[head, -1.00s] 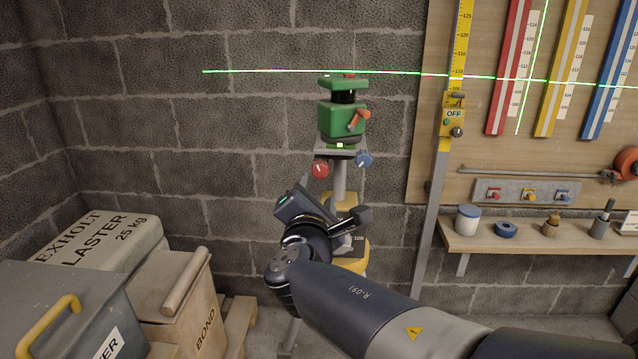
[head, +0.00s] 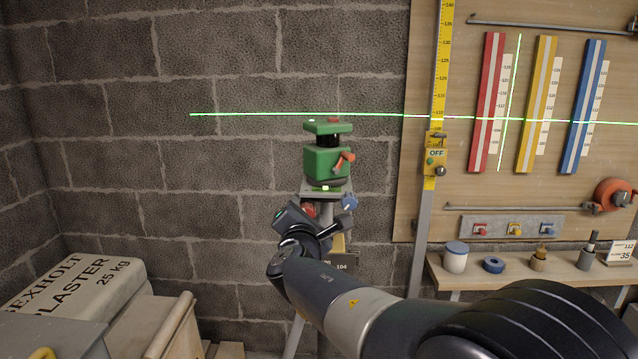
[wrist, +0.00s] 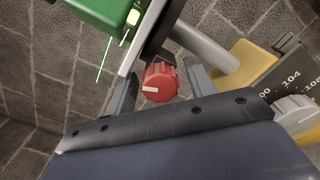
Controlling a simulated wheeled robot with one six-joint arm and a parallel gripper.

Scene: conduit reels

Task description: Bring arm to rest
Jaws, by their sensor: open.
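My arm reaches from the lower right of the head view toward the green laser level on its tripod. My gripper (wrist: 160,85) is open in the wrist view, its two fingers apart with the red knob (wrist: 159,82) seen between them. I cannot tell how deep the knob sits between the fingers. In the head view my gripper's wrist hides part of the red knob (head: 308,209) and the tripod below it. The green laser level (head: 326,160) stands upright above, with a blue knob (head: 349,202) at its right.
A shelf (head: 480,270) with a jar and small items is at the right, below a board with red, yellow and blue strips. A yellow staff (head: 437,80) carries an OFF receiver (head: 436,156). A plaster sack (head: 80,285) lies at lower left. The wall left of the tripod is clear.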

